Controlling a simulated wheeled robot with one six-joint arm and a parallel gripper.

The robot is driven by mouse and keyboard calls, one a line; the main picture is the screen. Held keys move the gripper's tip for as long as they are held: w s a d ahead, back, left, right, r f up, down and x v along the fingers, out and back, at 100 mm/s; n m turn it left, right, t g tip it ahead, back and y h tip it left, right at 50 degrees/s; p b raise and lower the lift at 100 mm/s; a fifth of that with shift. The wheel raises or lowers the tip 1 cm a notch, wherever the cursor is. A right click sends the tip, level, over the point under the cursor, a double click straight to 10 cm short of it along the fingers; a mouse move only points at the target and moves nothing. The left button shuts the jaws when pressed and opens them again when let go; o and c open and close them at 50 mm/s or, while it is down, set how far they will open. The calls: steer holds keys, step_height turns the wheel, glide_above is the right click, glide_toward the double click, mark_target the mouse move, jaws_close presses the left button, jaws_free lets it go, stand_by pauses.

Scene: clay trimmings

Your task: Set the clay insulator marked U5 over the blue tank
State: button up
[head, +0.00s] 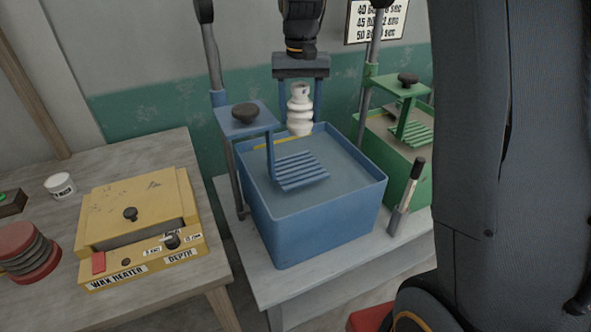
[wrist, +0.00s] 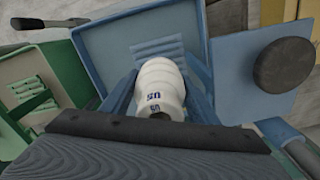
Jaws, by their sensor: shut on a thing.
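The white ribbed clay insulator (head: 300,108) hangs upright in my gripper (head: 299,112), held between its two blue fingers. In the wrist view the insulator (wrist: 160,80) shows a dark blue U5 mark, with a second small mark below it that I cannot read surely. The blue tank (head: 320,228) stands on a grey bench, open at the top. The insulator shows over the tank's back part, above its rim in the head view; its exact height is hard to tell.
The rack's blue top plate with a dark knob (head: 245,112) stands up at the tank's left. A green tank (head: 408,165) and a dark-handled lever (head: 408,195) are at the right. A yellow wax heater (head: 140,215) sits on the wooden table at left.

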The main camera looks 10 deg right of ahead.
mark_target(298, 115)
steer(key=f+b, duration=0.1)
steer(key=w+f+b, duration=0.1)
steer(key=f, duration=0.1)
steer(key=w+f+b, duration=0.1)
steer(key=shift+w+f+b, duration=0.15)
steer(key=shift+f+b, duration=0.1)
steer(key=shift+b, duration=0.1)
steer(key=shift+f+p, duration=1.4)
steer(key=shift+f, duration=3.55)
steer(key=shift+f, duration=0.2)
steer(key=o, duration=1.5)
steer(key=shift+r, duration=0.1)
step_height(298, 115, up, 12)
steer(key=b, duration=0.3)
steer(key=shift+r+b, duration=0.1)
steer(key=shift+b, duration=0.2)
